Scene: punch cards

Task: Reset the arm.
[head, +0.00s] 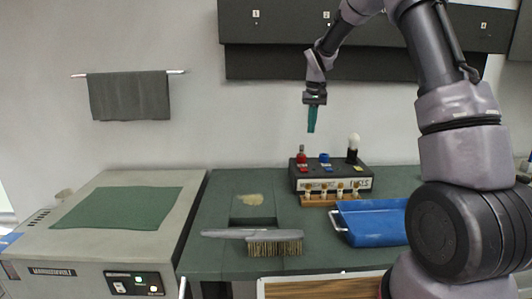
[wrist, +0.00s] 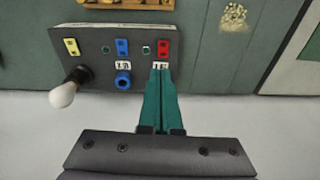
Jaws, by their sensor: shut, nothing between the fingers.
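My gripper (head: 311,119) is raised above the back of the green bench, pointing down, with its teal fingers together and nothing held. It hangs over the left end of a black control box (head: 350,180). In the wrist view my gripper (wrist: 162,75) shows its teal fingers closed, in front of the box's red label (wrist: 163,47). The fingers hide part of the box there, and the red knob seen in the head view (head: 302,156) is hidden behind them.
The box also has a blue knob (head: 324,158) and a white-topped lever (head: 353,142). A blue tray (head: 375,225) and a brush (head: 270,243) lie on the bench (head: 215,215). A grey machine (head: 90,255) stands left. Dark cabinets (head: 275,62) hang on the wall behind my arm.

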